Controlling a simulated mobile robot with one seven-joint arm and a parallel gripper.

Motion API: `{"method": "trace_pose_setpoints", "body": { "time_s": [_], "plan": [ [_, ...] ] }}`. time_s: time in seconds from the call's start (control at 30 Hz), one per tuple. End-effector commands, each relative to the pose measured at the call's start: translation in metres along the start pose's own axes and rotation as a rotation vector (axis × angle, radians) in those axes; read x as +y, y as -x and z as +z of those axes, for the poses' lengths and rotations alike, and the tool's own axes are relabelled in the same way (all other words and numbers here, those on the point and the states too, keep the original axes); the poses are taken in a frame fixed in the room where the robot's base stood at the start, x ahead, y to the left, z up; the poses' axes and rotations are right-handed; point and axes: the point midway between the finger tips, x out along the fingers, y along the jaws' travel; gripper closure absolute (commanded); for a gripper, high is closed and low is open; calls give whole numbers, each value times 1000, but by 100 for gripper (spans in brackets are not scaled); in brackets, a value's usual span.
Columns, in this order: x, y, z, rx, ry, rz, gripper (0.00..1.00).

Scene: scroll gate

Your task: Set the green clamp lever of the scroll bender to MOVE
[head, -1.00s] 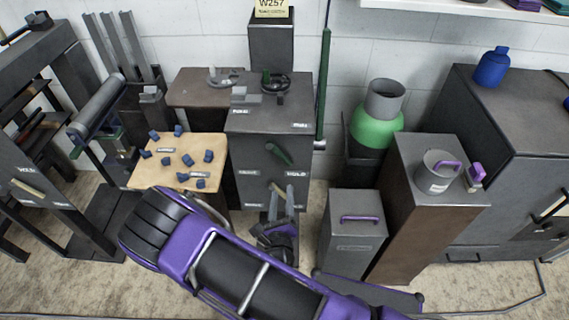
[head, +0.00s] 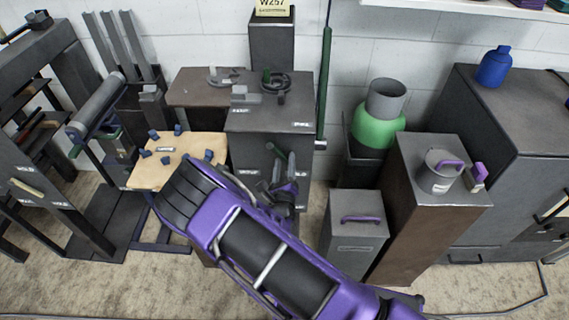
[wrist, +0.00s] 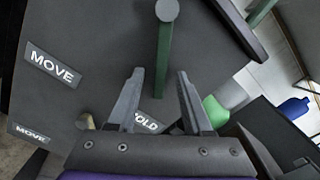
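The green clamp lever (wrist: 163,58) is on the front face of the dark grey scroll bender cabinet (head: 245,148). In the wrist view its lower end points toward the HOLD label (wrist: 150,121), partly hidden by a finger. The MOVE label (wrist: 53,67) is to the left. My gripper (wrist: 159,76) is open, its fingertips on either side of the lever's lower end in the picture; contact cannot be told. In the head view my gripper (head: 283,170) is in front of the cabinet face and covers much of the lever.
A tan lever tip (wrist: 87,121) and another MOVE label (wrist: 30,133) show lower on the face. A wooden-topped table (head: 150,175) with blue pieces stands left. A grey box with a purple handle (head: 361,218) stands right. A green pole (head: 324,85) rises behind.

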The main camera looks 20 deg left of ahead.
Motion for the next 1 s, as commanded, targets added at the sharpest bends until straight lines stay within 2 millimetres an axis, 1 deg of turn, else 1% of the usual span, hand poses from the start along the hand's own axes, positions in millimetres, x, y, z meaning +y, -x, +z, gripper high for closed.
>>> {"method": "trace_pose_setpoints", "body": {
  "time_s": [0.03,0.17,0.2,0.27,0.3,1.0],
  "plan": [
    [0,0,0,0,0,0,57],
    [0,0,0,0,0,0,81],
    [0,0,0,0,0,0,88],
    [0,0,0,0,0,0,99],
    [0,0,0,0,0,0,100],
    [0,0,0,0,0,-1,100]
  ]
}}
